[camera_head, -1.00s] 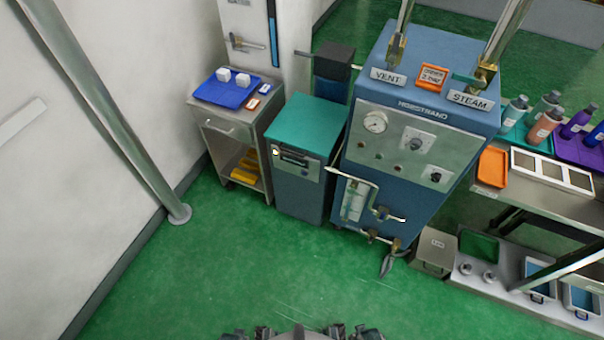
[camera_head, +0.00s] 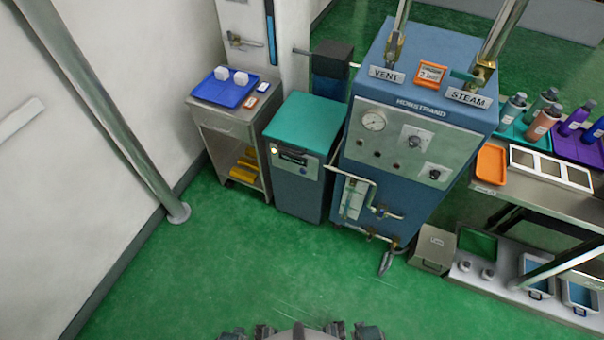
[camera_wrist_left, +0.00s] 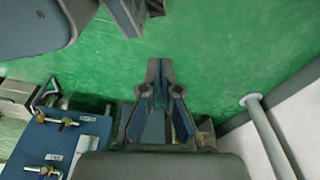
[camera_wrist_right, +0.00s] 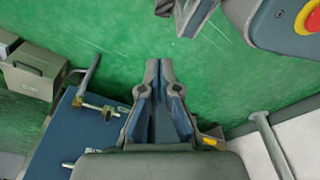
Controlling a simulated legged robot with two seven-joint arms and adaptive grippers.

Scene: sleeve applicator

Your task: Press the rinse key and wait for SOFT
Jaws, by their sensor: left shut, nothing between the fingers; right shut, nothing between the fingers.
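A blue-grey cabinet (camera_head: 298,190) with a teal lid (camera_head: 304,122) stands on the floor in the head view. Its upper front has a panel with a small dark display (camera_head: 294,159), whose text is too small to read. A small pale round spot (camera_head: 274,150) shows at the panel's left end; I cannot tell whether it is the rinse key. My left gripper (camera_wrist_left: 160,66) is shut and empty in the left wrist view, over green floor. My right gripper (camera_wrist_right: 160,66) is likewise shut and empty in the right wrist view. Both are away from the cabinet panel.
A large blue machine (camera_head: 400,140) with VENT and STEAM labels, a gauge and pipes stands right of the cabinet. A metal cart (camera_head: 228,125) with a blue tray (camera_head: 224,92) stands left. A shelf bench (camera_head: 545,190) is at the right. The green floor (camera_head: 270,265) in front is clear.

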